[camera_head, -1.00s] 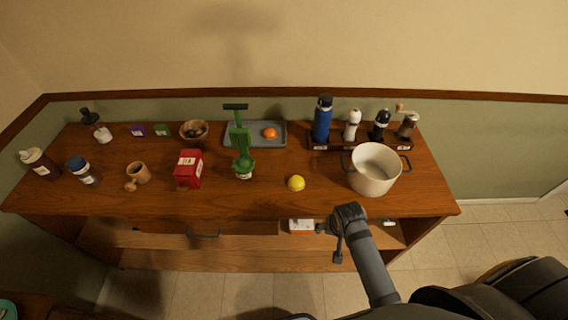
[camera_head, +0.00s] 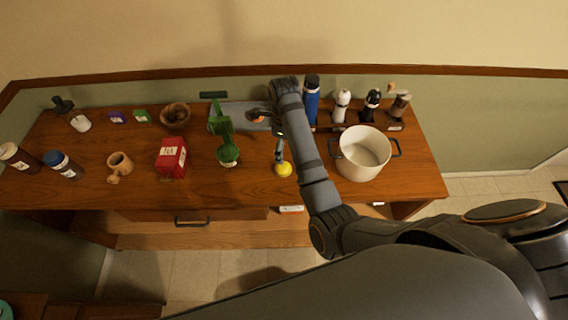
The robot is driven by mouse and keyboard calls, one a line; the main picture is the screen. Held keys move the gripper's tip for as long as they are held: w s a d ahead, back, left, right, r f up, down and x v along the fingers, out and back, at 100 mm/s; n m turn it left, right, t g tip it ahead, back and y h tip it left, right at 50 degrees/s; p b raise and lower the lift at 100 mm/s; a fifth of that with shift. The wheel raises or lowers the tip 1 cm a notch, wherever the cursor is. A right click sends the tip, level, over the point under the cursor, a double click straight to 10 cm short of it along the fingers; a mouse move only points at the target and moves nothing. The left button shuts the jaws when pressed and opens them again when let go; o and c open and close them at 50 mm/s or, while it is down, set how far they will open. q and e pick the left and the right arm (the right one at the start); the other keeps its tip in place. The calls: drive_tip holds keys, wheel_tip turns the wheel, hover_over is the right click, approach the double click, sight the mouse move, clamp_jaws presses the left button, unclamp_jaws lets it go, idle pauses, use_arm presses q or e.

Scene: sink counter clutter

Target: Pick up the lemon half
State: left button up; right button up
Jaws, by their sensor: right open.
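The lemon half (camera_head: 283,170) is a small yellow dome on the wooden counter, near its front edge. My right arm reaches over the counter just right of the lemon half. My right gripper (camera_head: 268,138) is open and empty, behind the lemon half from this view. One dark finger comes down close to the top of the lemon half; I cannot tell whether it touches. The other finger is near the grey tray, partly lost against it. My left gripper is not in view.
A green juicer-like tool (camera_head: 228,154) and a red box (camera_head: 171,158) stand left of the lemon half. A cream pot (camera_head: 362,160) stands right of my arm. Behind are a grey tray (camera_head: 234,110) with an orange fruit (camera_head: 256,116) and a blue bottle (camera_head: 311,103).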

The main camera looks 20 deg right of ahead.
drive_tip(key=p, duration=0.1)
hover_over(285, 166)
drive_tip(key=f, duration=0.4)
drive_tip(key=shift+w+f, duration=0.25)
drive_tip(key=shift+f, duration=0.45)
drive_tip(key=shift+f+p, duration=0.2)
drive_tip(key=shift+p, duration=0.1)
drive_tip(key=f+p, duration=0.1)
drive_tip(key=f, duration=0.3)
drive_tip(key=shift+s, duration=0.2)
drive_tip(key=shift+w+f, duration=0.1)
drive_tip(key=shift+f, duration=0.25)
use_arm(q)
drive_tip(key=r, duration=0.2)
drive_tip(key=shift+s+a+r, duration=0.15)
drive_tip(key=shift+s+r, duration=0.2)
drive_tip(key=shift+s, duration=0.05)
use_arm(e)
drive_tip(key=c, duration=1.3)
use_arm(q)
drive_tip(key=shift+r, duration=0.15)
use_arm(e)
drive_tip(key=shift+o, duration=0.2)
drive_tip(key=shift+r, duration=0.15)
